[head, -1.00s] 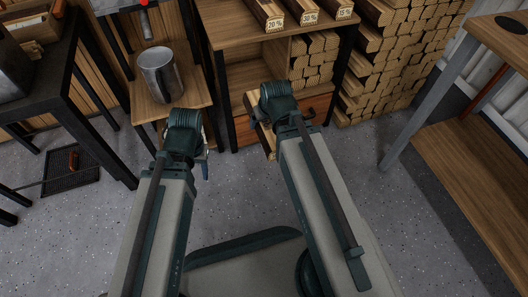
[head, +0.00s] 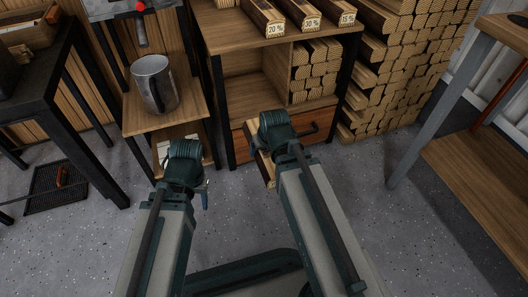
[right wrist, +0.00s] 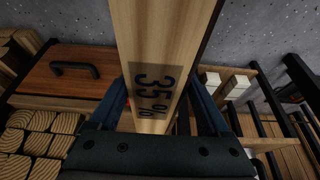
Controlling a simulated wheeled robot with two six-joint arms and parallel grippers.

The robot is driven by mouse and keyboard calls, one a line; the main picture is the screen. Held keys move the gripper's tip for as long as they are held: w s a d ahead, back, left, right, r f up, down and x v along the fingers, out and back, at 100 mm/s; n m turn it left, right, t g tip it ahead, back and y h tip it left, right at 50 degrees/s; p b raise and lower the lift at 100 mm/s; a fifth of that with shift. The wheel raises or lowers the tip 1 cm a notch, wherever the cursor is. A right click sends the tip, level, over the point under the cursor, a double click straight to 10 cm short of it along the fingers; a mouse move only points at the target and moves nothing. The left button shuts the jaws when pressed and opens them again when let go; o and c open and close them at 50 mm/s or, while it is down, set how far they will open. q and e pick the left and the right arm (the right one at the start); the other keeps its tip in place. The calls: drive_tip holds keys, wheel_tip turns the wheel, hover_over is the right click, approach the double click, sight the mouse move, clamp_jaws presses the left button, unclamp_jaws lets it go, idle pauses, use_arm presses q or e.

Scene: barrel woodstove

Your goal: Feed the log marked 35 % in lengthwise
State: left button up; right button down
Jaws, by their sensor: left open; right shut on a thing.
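The log marked 35 % (right wrist: 160,40) fills the middle of the right wrist view, with its dark "35 %" mark facing the camera. My right gripper (right wrist: 158,105) is shut on it, one finger along each side. In the head view only slivers of this log (head: 263,155) show, because my right wrist covers most of it. It is held in front of the shelf unit's drawer. My left gripper (head: 205,187) is open, to the left of the right one, its fingers mostly hidden by its wrist. I cannot make out a stove opening in either view.
Logs marked 20 % (head: 275,29), 30 % (head: 311,23) and 15 % (head: 347,18) lie on the shelf unit (head: 235,48). A metal mug (head: 153,83) stands on a small wooden stand. A workbench (head: 480,165) is at right. Grey floor (head: 350,210) between is clear.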

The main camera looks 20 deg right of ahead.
drive_tip(key=w, duration=1.5)
drive_tip(key=w+a, duration=0.1)
drive_tip(key=w, duration=0.6)
drive_tip(key=shift+w, duration=0.3)
drive_tip(key=shift+d+f+b, duration=0.1)
drive_tip(key=shift+f+b, duration=0.5)
idle(0.4)
unclamp_jaws()
drive_tip(key=shift+r, duration=0.15)
drive_tip(key=p+v, duration=0.6)
drive_tip(key=v, duration=0.1)
idle(0.6)
drive_tip(key=shift+s+p, duration=0.1)
drive_tip(key=shift+p, duration=0.25)
